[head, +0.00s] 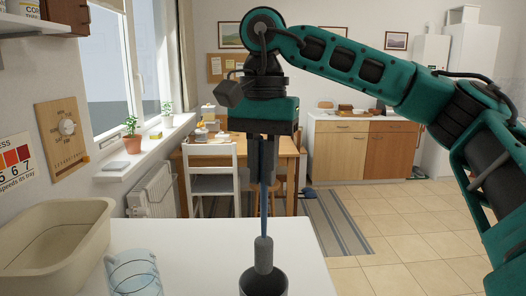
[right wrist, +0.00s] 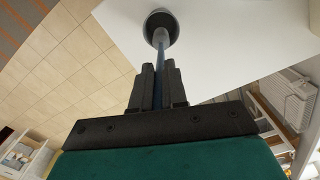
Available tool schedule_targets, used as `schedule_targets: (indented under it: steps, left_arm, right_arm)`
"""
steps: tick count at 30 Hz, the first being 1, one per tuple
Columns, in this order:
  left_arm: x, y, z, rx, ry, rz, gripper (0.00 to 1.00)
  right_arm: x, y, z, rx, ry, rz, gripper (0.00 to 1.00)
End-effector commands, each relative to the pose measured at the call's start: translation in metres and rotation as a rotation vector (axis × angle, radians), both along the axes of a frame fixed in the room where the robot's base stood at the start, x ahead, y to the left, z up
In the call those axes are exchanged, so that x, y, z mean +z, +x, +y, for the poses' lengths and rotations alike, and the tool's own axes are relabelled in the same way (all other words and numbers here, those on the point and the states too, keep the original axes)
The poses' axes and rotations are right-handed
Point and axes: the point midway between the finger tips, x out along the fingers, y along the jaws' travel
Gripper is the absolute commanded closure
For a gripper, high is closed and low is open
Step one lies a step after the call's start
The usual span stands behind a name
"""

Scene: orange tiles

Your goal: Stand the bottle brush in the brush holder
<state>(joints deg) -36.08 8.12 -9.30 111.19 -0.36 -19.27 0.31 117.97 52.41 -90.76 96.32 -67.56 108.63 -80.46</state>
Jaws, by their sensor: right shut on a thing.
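My right gripper (head: 263,178) is shut on the blue handle of the bottle brush (head: 263,255) and points straight down. The brush hangs upright with its grey head lowest. The dark round brush holder (head: 262,289) stands on the white counter, cut off by the bottom edge of the head view. The brush head overlaps the holder's opening; I cannot tell whether its tip is inside or just above. In the right wrist view the brush (right wrist: 160,38) runs from between the fingers (right wrist: 157,88) to the holder (right wrist: 169,18). My left gripper is not in view.
A clear glass-like container (head: 133,272) stands left of the holder, and a beige basin (head: 50,240) is further left. The white counter (head: 205,245) is bare between the container and the holder. A table (head: 235,157) and white chair (head: 212,185) stand beyond.

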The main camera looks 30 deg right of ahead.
Motion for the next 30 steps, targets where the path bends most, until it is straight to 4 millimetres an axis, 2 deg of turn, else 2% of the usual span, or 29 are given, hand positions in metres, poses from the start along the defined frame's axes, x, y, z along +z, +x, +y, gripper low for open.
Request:
schedule_targets:
  steps: [6,30]
  left_arm:
    - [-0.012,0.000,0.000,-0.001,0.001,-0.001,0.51]
    - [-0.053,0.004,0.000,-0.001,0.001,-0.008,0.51]
  right_arm:
    - [-0.022,0.000,0.000,0.001,0.000,0.000,1.00]
    - [-0.081,0.000,0.000,0.001,-0.001,-0.001,1.00]
